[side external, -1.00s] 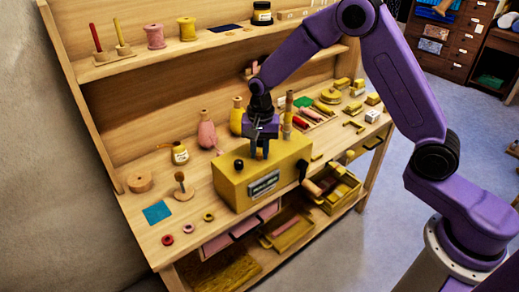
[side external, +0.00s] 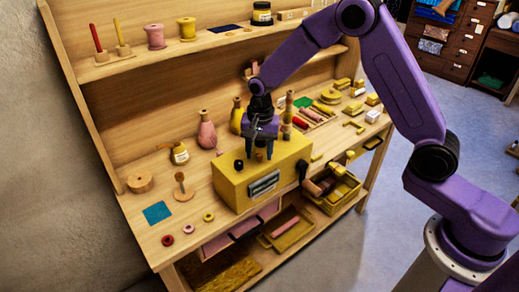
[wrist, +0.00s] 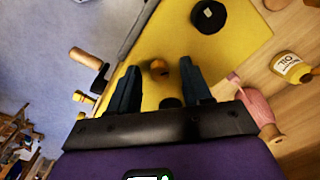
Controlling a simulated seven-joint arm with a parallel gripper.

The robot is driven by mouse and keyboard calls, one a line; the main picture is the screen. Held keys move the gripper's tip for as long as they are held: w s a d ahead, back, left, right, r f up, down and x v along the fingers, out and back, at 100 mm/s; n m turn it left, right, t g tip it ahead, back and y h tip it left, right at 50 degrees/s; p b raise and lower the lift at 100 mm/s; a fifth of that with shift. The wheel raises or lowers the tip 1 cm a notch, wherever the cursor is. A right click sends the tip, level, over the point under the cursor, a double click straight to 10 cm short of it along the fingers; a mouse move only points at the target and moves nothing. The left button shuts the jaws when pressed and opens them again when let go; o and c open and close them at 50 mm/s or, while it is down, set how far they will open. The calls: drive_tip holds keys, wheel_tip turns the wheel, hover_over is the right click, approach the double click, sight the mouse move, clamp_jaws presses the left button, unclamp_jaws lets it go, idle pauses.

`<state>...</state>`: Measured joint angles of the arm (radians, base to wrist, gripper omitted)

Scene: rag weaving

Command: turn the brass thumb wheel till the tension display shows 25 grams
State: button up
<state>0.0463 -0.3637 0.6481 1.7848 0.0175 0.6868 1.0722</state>
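The yellow tension box (side external: 228,186) stands on the wooden bench, with its display (side external: 263,184) on the front face; the reading is too small and blurred to make out. The small brass thumb wheel (wrist: 158,68) shows in the wrist view on the box's yellow top. My gripper (side external: 260,155) is over the box top, pointing down. In the wrist view my gripper (wrist: 159,78) is open, with one finger on each side of the brass wheel and visible gaps, so it appears not to touch it. The wheel is mostly hidden by the fingers in the side view.
A black knob (side external: 239,164) stands on the box's top left, also in the wrist view (wrist: 208,16). A crank handle (side external: 311,187) sticks out at the box's right. A pink bottle (side external: 206,134) and yellow bottle (side external: 236,118) stand behind. Bench left of the box has small spools.

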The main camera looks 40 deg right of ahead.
sight(261, 155)
drive_tip(key=shift+r, duration=0.1)
wheel_tip(261, 155, up, 17)
drive_tip(key=shift+s+d+r, duration=0.15)
drive_tip(key=shift+d, duration=0.05)
idle(0.3)
idle(0.6)
drive_tip(key=o, duration=0.6)
drive_tip(key=shift+s+a, duration=0.1)
drive_tip(key=o, duration=0.4)
drive_tip(key=s+a+f+n+h, duration=0.1)
drive_tip(key=f, duration=0.2)
drive_tip(key=s+a+f+n+g+h, duration=0.1)
drive_tip(key=s+f+n, duration=0.1)
drive_tip(key=f, duration=0.1)
drive_tip(key=s+a+f+n+g+h, duration=0.1)
drive_tip(key=s+f+n, duration=0.1)
drive_tip(key=f, duration=0.1)
drive_tip(key=shift+s+a+h, duration=0.25)
drive_tip(key=shift+h, duration=0.05)
drive_tip(key=shift+c, duration=0.2)
drive_tip(key=s+d+f+m+t+y, duration=0.1)
drive_tip(key=s+f+m+t+y, duration=0.1)
drive_tip(key=s+f+m+t, duration=1.1)
drive_tip(key=s+d+f+m+t+y, duration=0.1)
drive_tip(key=s+f+m+t, duration=0.45)
drive_tip(key=m, duration=1.45)
drive_tip(key=w+r+t, duration=0.1)
drive_tip(key=w, duration=0.8)
drive_tip(key=shift+w+n, duration=0.2)
drive_tip(key=shift+n, duration=0.2)
